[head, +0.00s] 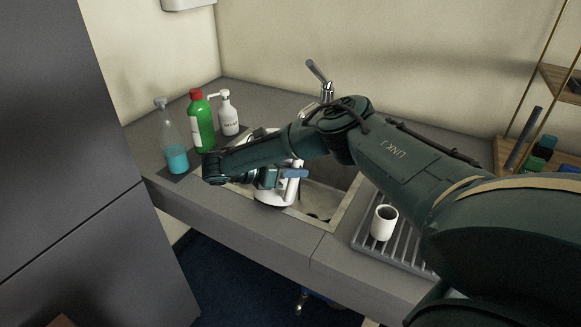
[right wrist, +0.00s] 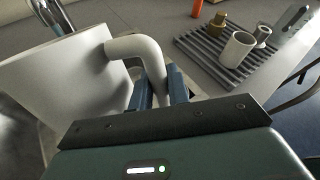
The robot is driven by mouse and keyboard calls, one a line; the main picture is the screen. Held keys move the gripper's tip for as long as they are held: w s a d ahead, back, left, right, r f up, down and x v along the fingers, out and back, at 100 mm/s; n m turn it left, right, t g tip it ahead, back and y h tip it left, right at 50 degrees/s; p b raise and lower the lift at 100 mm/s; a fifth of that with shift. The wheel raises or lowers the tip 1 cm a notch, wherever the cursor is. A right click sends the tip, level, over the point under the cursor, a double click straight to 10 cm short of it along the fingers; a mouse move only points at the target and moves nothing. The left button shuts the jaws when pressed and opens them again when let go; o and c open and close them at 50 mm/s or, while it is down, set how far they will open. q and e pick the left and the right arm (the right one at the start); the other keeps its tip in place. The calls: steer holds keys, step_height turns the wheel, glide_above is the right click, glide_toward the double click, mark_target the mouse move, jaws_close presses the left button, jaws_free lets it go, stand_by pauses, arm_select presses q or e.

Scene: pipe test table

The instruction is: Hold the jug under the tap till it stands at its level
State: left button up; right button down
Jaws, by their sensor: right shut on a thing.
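The white jug (head: 283,190) is over the sink (head: 333,199), partly hidden behind my right arm in the head view. My right gripper (head: 279,177) is shut on the jug's handle. In the right wrist view the jug (right wrist: 75,75) fills the left side, and its curved handle (right wrist: 138,48) runs down between the blue fingers of my gripper (right wrist: 157,92). The metal tap (head: 326,90) rises at the back of the sink; its spout is mostly hidden by my arm. A metal part of it shows by the jug in the wrist view (right wrist: 50,16). The jug's inside and water level are hidden.
Left of the sink stand a spray bottle with blue liquid (head: 175,150), a green bottle with a red cap (head: 202,125) and a white soap dispenser (head: 228,115). A white cup (head: 384,222) stands on the ribbed drainer (head: 362,238) to the right. A shelf is at far right.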

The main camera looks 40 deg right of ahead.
steer(key=w+d+f+b, duration=0.2)
steer(key=d+f, duration=0.1)
steer(key=d, duration=0.2)
stand_by(0.3)
steer(key=shift+d+r, duration=0.1)
stand_by(7.1)
